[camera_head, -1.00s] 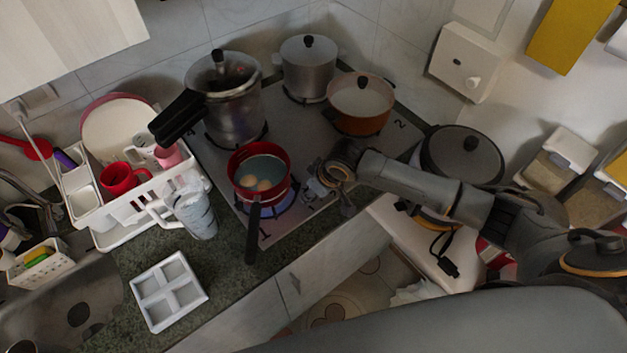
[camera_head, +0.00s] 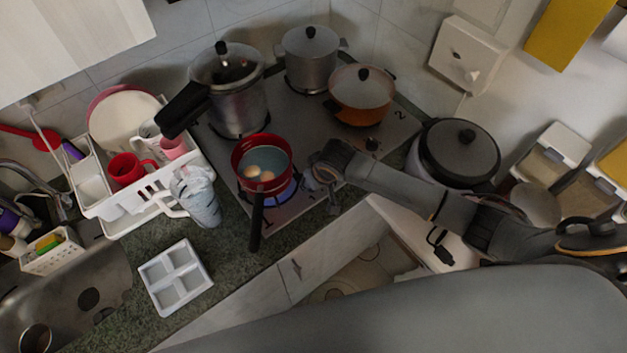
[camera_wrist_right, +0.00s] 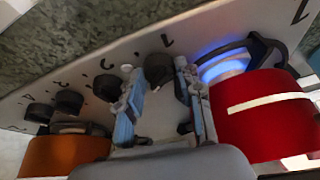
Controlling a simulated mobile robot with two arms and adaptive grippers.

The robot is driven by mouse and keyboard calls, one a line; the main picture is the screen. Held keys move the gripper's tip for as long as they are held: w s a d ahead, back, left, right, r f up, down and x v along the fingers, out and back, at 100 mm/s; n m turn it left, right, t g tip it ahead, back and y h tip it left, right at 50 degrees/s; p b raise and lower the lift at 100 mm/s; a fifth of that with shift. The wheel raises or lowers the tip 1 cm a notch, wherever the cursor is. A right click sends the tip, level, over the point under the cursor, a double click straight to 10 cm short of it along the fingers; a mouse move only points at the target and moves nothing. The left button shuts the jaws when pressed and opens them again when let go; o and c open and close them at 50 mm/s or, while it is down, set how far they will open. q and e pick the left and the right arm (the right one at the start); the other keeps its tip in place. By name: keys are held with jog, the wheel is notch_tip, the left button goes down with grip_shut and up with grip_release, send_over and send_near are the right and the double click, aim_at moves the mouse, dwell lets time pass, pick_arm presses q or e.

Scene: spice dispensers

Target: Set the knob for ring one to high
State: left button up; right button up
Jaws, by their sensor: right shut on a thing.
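The dark knob (camera_wrist_right: 158,68) is on the front edge of the grey stove (camera_head: 217,160), beside the lit burner. My right gripper (camera_wrist_right: 155,72) has its two fingers around this knob, one on each side, and is shut on it. In the head view my right gripper (camera_head: 325,190) is at the stove's front edge, right of the red pot (camera_head: 262,152), and hides the knob. A blue flame (camera_wrist_right: 222,62) burns under the red pot, which also shows in the wrist view (camera_wrist_right: 275,118). I cannot read the knob's setting. My left gripper is not in view.
Several other knobs line the stove edge, the nearest being a dark knob (camera_wrist_right: 107,87). The red pot's handle (camera_head: 256,222) sticks out over the counter. An orange pot (camera_head: 361,95), a pressure cooker (camera_head: 235,100) and a steel pot (camera_head: 308,62) stand behind. A white tray (camera_head: 176,278) is front left.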

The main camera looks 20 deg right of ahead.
jog(key=o, duration=1.2)
jog(key=shift+r, duration=0.1)
jog(key=v, duration=1.2)
